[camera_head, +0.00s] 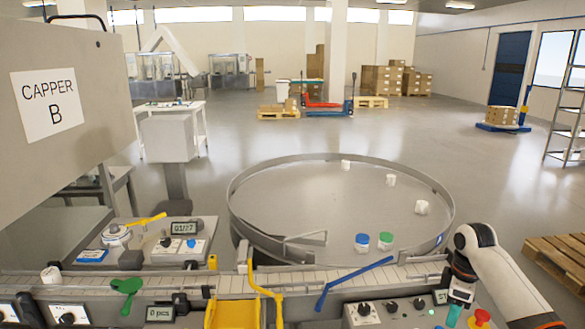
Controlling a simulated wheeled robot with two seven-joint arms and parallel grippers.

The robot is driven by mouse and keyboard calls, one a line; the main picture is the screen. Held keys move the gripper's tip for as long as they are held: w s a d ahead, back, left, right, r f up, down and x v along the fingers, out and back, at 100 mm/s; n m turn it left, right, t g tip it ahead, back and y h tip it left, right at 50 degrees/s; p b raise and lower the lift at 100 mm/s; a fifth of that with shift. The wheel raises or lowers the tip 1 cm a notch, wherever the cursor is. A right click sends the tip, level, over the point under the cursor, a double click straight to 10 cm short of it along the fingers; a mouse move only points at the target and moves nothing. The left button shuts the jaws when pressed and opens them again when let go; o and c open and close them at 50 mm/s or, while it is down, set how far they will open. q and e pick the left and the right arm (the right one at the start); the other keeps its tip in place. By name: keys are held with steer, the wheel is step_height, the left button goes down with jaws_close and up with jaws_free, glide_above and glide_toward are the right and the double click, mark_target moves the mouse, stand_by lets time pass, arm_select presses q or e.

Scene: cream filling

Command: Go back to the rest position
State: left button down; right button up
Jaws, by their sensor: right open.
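My right arm comes in from the lower right. Its gripper (458,298) points down at the right end of the machine front, over the control panel (390,312) with black knobs and a red button (482,317). The gripper is open; its fingertips are small and I see nothing clearly held between them. My left gripper is not in view.
A round rimmed turntable (300,200) holds a blue-lidded jar (362,242), a green-lidded jar (385,241) and several white jars. A conveyor (190,284) runs along the front, with a blue guide bar (350,281) and yellow chute (232,314). The CAPPER B cabinet (60,150) blocks the left.

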steer(key=s+a+f+m+t, duration=0.1)
steer(key=s+a+f+m, duration=0.1)
steer(key=s+a+f, duration=1.45)
steer(key=s+r+m+t, duration=0.1)
steer(key=s+r+m, duration=0.25)
steer(key=s, duration=0.65)
steer(key=s+r+m+t, duration=0.2)
steer(key=s+m, duration=0.2)
steer(key=s, duration=0.5)
step_height(320, 180, down, 25)
steer(key=g+b, duration=0.1)
steer(key=g, duration=0.1)
arm_select(q)
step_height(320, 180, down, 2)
steer(key=shift+b, duration=0.5)
arm_select(e)
steer(key=s+d+f+g, duration=0.1)
steer(key=s+d+f, duration=0.1)
steer(key=s+f, duration=1.6)
steer(key=shift+d+f+n, duration=0.15)
steer(key=shift+f+n, duration=0.2)
steer(key=shift+f, duration=0.35)
